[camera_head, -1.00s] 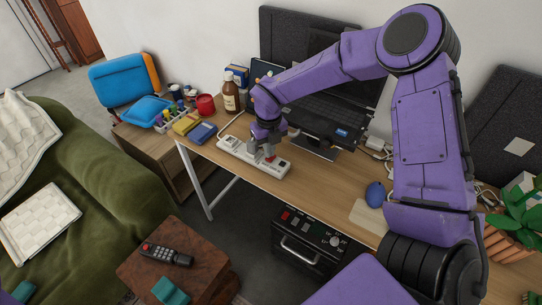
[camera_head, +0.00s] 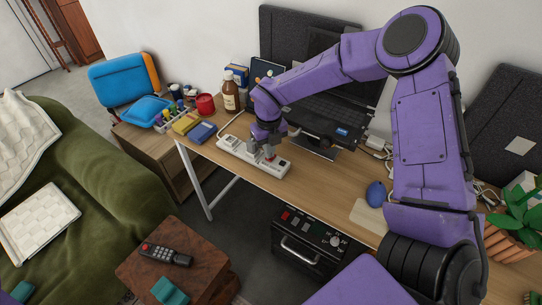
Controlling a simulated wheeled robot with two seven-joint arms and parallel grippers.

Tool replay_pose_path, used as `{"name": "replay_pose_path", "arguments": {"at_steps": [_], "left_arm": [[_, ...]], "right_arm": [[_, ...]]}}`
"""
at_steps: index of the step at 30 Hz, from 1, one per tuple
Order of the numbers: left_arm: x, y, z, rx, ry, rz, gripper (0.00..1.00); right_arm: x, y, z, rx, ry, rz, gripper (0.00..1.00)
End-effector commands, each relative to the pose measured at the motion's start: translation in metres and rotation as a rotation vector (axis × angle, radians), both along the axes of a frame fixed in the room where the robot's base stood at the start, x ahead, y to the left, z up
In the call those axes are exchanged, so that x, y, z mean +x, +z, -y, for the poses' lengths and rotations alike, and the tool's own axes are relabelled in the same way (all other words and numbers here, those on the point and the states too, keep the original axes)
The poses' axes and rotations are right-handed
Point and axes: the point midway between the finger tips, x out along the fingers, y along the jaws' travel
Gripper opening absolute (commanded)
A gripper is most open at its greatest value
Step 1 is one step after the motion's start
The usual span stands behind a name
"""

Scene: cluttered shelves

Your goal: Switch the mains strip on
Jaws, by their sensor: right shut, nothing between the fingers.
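The mains strip (camera_head: 234,149) is a long white bar lying on the wooden desk near its front left edge. A white plug sits in its left end. A small red part, likely the switch (camera_head: 282,163), shows near its right end. My right gripper (camera_head: 268,158) points down at the strip's right half, just left of the red part. It is shut and holds nothing. Whether its tips touch the strip I cannot tell. My left gripper is not in view.
A blue box (camera_head: 203,132), a yellow box, a brown bottle (camera_head: 231,95) and a red tin stand left of the strip. A blue mouse (camera_head: 375,194) lies right. Bare desk (camera_head: 315,180) lies between strip and mouse.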

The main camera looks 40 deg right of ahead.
Motion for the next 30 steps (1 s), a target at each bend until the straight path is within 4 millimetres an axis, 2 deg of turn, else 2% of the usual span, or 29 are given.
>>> {"name": "replay_pose_path", "arguments": {"at_steps": [17, 30], "left_arm": [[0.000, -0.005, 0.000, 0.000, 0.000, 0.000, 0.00], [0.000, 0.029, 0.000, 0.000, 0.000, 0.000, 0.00]], "right_arm": [[-0.001, -0.007, 0.000, 0.001, 0.000, -0.002, 0.00], [0.000, 0.033, 0.000, 0.002, 0.000, 0.000, 0.00]]}}
